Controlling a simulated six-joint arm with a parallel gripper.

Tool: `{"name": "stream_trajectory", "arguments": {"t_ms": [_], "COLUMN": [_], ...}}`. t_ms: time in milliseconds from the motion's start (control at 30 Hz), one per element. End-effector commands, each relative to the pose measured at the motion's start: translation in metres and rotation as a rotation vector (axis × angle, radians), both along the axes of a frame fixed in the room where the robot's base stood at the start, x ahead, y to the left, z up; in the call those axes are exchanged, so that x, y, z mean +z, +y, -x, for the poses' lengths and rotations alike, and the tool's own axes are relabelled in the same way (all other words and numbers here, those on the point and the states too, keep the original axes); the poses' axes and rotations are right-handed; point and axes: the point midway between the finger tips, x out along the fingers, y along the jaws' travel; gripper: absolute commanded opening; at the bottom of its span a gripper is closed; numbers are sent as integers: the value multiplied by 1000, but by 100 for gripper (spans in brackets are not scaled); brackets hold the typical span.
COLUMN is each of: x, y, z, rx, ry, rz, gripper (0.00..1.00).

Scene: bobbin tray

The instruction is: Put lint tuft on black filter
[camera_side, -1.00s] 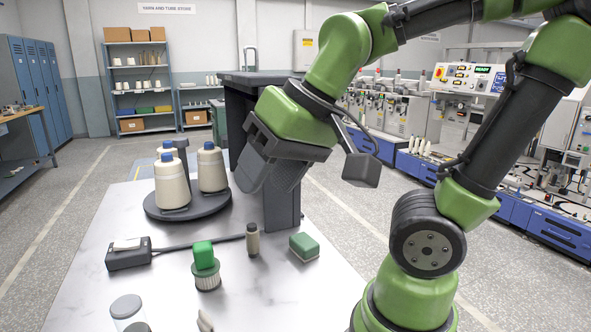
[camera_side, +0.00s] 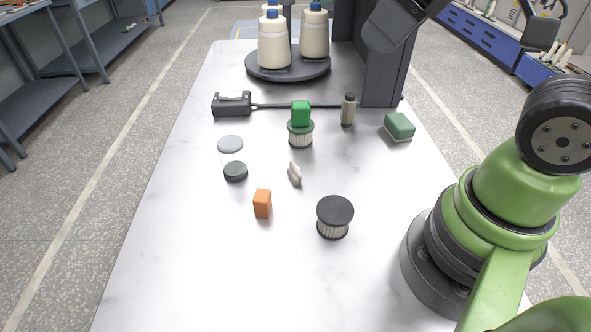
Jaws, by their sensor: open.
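The lint tuft appears to be the small whitish, ragged piece (camera_side: 295,174) lying on the table near its middle. The black filter (camera_side: 334,215) stands upright nearer the front, to the right of the tuft and apart from it. It has a flat, bare black top and a pale pleated body. My gripper (camera_side: 465,32) is at the top right edge, partly cut off by the frame. Its dark jaws are wide apart with nothing seen between them, far from the tuft and filter.
An orange block (camera_side: 262,203) sits left of the black filter. A green block (camera_side: 300,112) rests on a green-rimmed filter (camera_side: 300,134). The front left table is clear.

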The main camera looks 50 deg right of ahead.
Motion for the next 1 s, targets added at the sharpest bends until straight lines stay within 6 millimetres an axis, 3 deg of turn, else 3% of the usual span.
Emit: {"name": "stream_trajectory", "arguments": {"t_ms": [167, 300, 433, 600, 800, 1000], "x": [-34, -72, -116, -168, -199, -227], "y": [-3, -2, 1, 5, 7, 5], "z": [-49, -83, -106, -122, -126, -128], "rx": [558, 1039, 1502, 2003, 2282, 2311], "ry": [80, 132, 163, 161, 138, 135], "rz": [338, 549, 693, 792, 823, 823], "gripper": [57, 57, 57, 57, 57, 57]}}
